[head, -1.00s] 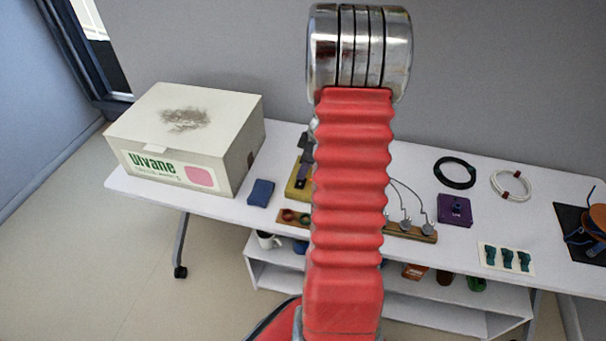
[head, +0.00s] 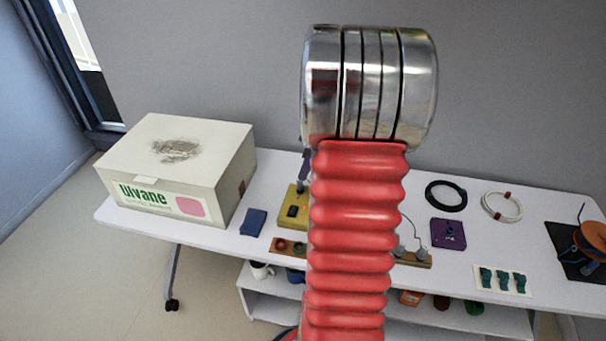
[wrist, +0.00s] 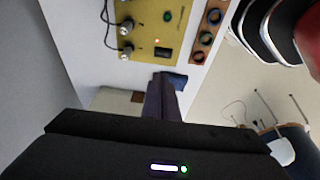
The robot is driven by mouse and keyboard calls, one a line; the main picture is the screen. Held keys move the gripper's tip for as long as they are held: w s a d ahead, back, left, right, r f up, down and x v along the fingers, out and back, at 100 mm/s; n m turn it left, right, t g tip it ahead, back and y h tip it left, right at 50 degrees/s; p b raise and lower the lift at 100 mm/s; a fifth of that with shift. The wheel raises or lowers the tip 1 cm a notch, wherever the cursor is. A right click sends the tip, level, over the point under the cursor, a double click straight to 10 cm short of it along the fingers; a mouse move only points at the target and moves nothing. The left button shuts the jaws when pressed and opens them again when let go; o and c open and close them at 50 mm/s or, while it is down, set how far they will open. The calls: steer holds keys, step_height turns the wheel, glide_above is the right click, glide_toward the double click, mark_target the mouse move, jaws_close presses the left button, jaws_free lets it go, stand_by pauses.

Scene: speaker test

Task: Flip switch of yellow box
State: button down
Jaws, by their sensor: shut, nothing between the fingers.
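The yellow box (wrist: 140,46) lies on the white table in the wrist view. A small orange light shows beside the switch. My gripper (wrist: 163,76) is shut and empty, its dark fingertips just below the switch in the picture; I cannot tell the height gap. In the head view the yellow box (head: 290,216) shows left of my red arm, which hides its right part. The black switch also shows there (head: 292,211).
A large cardboard box (head: 215,195) stands left on the table (head: 420,222). A blue block (head: 253,222) lies beside the yellow box. A wooden strip with rings (wrist: 205,38) lies close by. A purple box (head: 449,234) and cable coils are at right.

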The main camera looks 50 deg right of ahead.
steer(key=shift+s+a+r, duration=0.1)
steer(key=shift+s+a, duration=0.35)
steer(key=shift+a, duration=0.25)
glide_toward(292, 213)
steer(key=x, duration=0.5)
steer(key=shift+w, duration=0.3)
steer(key=shift+f, duration=0.6)
